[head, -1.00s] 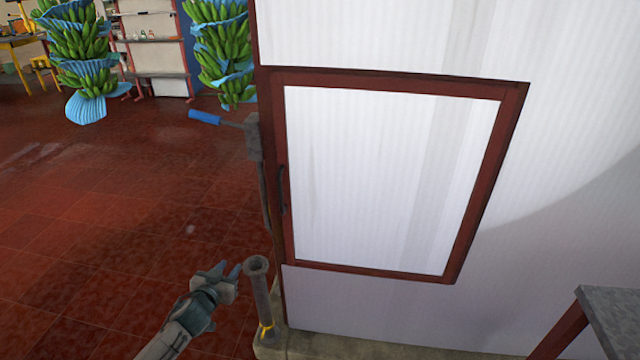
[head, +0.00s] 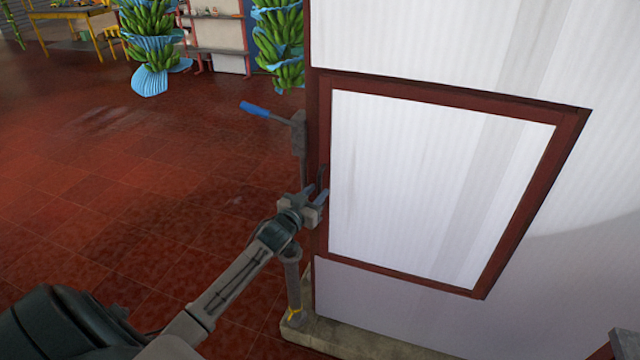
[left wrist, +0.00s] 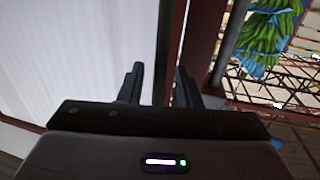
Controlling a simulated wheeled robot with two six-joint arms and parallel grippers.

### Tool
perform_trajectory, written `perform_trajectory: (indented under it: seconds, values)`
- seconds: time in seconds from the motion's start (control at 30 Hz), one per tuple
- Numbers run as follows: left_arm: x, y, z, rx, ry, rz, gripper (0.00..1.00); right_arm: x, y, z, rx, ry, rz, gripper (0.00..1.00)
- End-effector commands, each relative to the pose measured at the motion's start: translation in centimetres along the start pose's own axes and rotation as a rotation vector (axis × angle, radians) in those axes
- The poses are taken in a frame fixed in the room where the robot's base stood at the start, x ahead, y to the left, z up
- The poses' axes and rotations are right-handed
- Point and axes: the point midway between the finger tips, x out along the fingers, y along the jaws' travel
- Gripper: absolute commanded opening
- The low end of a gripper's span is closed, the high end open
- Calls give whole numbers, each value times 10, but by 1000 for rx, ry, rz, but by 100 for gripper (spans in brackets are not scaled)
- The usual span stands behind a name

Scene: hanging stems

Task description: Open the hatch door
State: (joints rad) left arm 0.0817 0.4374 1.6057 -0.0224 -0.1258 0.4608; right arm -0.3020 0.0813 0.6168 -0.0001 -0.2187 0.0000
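The hatch door (head: 440,185) is a white ribbed panel in a dark red frame, set in a white wall. It looks closed, flush with the wall. Its dark handle (head: 321,178) is on the left frame edge and is partly hidden by my left gripper. My left gripper (head: 321,190) is at this edge, at handle height. In the left wrist view, its two fingers (left wrist: 158,85) are apart, with the dark red frame (left wrist: 172,40) beyond the gap. I cannot tell whether the handle lies between them. My right gripper is not in view.
A lever with a blue grip (head: 255,109) sticks out left of the wall's edge, above my gripper. A grey pipe (head: 291,275) stands below on a concrete base (head: 350,335). A grey table corner (head: 628,345) is at lower right. The red tiled floor at left is clear.

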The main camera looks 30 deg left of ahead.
Motion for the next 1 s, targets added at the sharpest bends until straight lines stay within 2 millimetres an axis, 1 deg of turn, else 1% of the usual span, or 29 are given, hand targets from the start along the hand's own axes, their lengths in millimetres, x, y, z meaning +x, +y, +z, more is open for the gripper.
perform_trajectory:
  seconds: [0.1,0.3,0.67,0.83,1.0]
  values:
    - [11,0,1,-2,0,-1,31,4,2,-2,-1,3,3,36]
    - [22,0,1,0,0,0,31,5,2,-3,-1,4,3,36]
    - [24,0,1,1,-1,1,31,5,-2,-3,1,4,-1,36]
    - [24,0,1,1,-1,1,0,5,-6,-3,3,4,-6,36]
    - [24,0,1,1,-1,1,0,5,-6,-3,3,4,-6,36]
